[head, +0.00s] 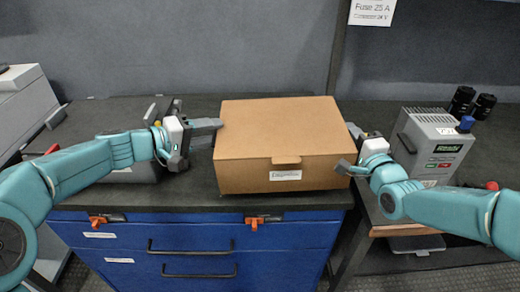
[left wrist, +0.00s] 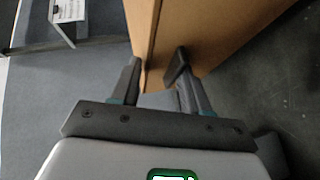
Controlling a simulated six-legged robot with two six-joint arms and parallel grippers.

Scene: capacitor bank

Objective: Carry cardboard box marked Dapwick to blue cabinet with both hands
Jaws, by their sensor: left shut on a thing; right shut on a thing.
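The cardboard box (head: 285,141), closed with a front flap and a white label too small to read surely, is over the dark top of the blue cabinet (head: 130,237). It looks level and at or very near that top; I cannot tell a small gap. My left gripper (head: 206,133) is shut on the box's left side. In the left wrist view, my left fingers (left wrist: 157,75) stand at either side of the box edge (left wrist: 145,40). My right gripper (head: 350,150) is shut on the box's right side. Its inner finger contact is partly hidden.
A grey device with a green display (head: 435,143) stands on the bench to the right, with dark cylinders (head: 473,103) behind it. A grey unit (head: 140,173) is partly hidden behind my left arm. Orange latches (head: 253,222) and drawer handles (head: 198,274) stick out from the cabinet front.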

